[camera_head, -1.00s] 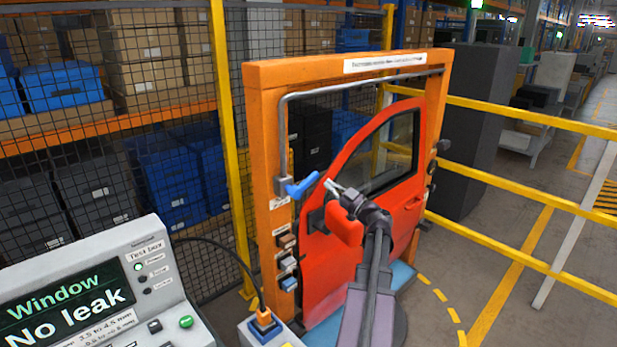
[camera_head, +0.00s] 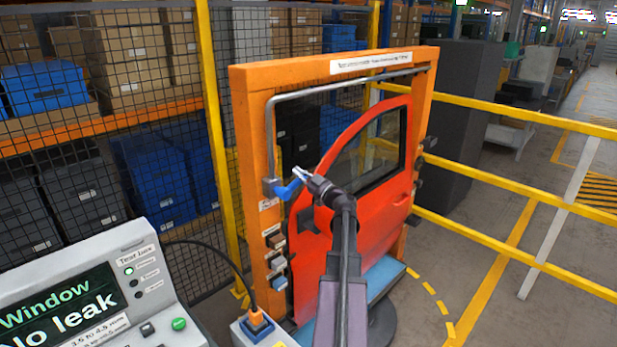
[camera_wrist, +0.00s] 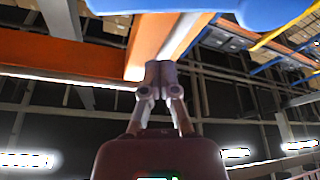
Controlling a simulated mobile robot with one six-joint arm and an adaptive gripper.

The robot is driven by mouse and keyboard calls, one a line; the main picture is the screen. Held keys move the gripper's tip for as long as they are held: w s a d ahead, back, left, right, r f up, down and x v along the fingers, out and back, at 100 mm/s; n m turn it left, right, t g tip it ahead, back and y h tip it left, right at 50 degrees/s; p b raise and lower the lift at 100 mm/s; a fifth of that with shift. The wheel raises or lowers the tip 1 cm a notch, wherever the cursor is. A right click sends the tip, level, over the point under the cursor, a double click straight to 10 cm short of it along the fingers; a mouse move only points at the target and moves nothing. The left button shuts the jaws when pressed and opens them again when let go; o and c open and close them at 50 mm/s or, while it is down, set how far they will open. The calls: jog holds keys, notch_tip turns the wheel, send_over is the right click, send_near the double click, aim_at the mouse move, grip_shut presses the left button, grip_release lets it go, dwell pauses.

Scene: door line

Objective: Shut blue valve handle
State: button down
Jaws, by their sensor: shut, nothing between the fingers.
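The blue valve handle (camera_head: 288,190) is at the lower end of a grey pipe (camera_head: 270,130) on the left post of the orange frame. It juts out to the right, across the pipe's vertical run. My gripper (camera_head: 299,171) is shut and empty, its tips just above and right of the handle in the head view. Contact cannot be told there. In the wrist view my gripper's fingertips (camera_wrist: 160,72) are together, and the blue handle (camera_wrist: 245,10) shows at the top right edge, apart from the tips in the picture.
A red car door (camera_head: 375,215) stands in the orange frame (camera_head: 242,150), close to my arm. Small blocks (camera_head: 276,250) sit lower on the left post. A test box (camera_head: 145,285) reading "No leak" is at front left. Yellow rails (camera_head: 500,180) bound the right.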

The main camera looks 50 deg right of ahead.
aim_at(290, 184)
jog(key=shift+x, duration=0.95)
jog(key=shift+s+d+f+b, duration=0.1)
jog(key=shift+d+f+b, duration=0.15)
jog(key=shift+f+b, duration=0.35)
jog(key=shift+d+f+b, duration=0.3)
jog(key=shift+f+b, duration=0.25)
jog(key=shift+f, duration=0.1)
jog(key=shift+s+d+f+b, duration=0.1)
jog(key=shift+d+f+b, duration=0.15)
jog(key=shift+f+b, duration=0.35)
jog(key=shift+f, duration=0.1)
